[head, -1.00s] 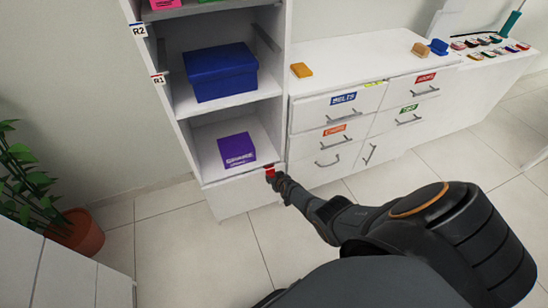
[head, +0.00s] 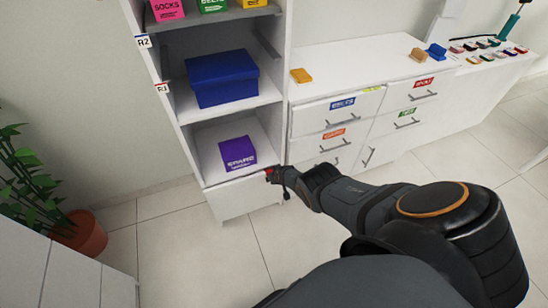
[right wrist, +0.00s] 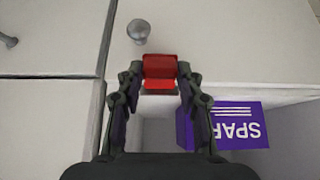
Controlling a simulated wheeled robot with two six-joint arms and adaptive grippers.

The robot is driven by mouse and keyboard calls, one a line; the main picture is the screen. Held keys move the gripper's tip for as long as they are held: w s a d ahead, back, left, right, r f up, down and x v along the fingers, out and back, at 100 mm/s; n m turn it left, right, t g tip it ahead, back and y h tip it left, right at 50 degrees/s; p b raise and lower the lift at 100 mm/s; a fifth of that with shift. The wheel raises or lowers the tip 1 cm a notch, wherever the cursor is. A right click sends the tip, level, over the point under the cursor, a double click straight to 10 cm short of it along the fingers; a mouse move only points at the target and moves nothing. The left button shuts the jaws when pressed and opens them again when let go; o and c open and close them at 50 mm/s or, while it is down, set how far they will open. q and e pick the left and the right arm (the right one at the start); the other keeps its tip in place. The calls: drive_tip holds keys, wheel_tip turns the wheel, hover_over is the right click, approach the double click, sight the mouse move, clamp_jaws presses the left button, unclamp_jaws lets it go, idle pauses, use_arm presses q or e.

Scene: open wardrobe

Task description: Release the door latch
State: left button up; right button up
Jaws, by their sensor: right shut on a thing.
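The red latch (right wrist: 160,71) sits at the lower right front edge of the open wardrobe (head: 236,173). It also shows as a small red spot in the head view (head: 269,173). My right gripper (right wrist: 155,85) has its two fingers on either side of the red latch and is shut on it. In the head view my right gripper (head: 277,176) covers part of the latch. My left gripper is not in view.
A purple box (head: 238,153) stands on the bottom shelf and a blue box (head: 222,77) on the shelf above. A white drawer unit (head: 318,117) stands directly right of the wardrobe. A potted plant (head: 85,236) is at the left. The floor in front is clear.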

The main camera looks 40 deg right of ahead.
drive_tip(key=shift+w+r, duration=0.1)
drive_tip(key=shift+w, duration=0.05)
drive_tip(key=o, duration=1.2)
drive_tip(key=shift+c, duration=0.2)
drive_tip(key=shift+s, duration=0.25)
drive_tip(key=s+a+f+n+g, duration=0.1)
drive_tip(key=s+a+f, duration=0.1)
drive_tip(key=s+f, duration=0.45)
drive_tip(key=s+a+f+g, duration=0.1)
drive_tip(key=s+f, duration=0.2)
drive_tip(key=s, duration=0.6)
drive_tip(key=s+a+f+n+g, duration=0.1)
drive_tip(key=s+a+f, duration=0.1)
drive_tip(key=s+f, duration=0.45)
drive_tip(key=s+a+f+n+g, duration=0.1)
drive_tip(key=s+a, duration=0.1)
drive_tip(key=s, duration=1.1)
drive_tip(key=s+a+f+g, duration=0.1)
drive_tip(key=s+a, duration=0.1)
drive_tip(key=s, duration=1)
wheel_tip(320, 180, up, 12)
drive_tip(key=p, duration=1.2)
drive_tip(key=shift+s+a+r+y+p, duration=0.2)
drive_tip(key=shift+s+y+p, duration=0.15)
drive_tip(key=shift+s+y, duration=0.1)
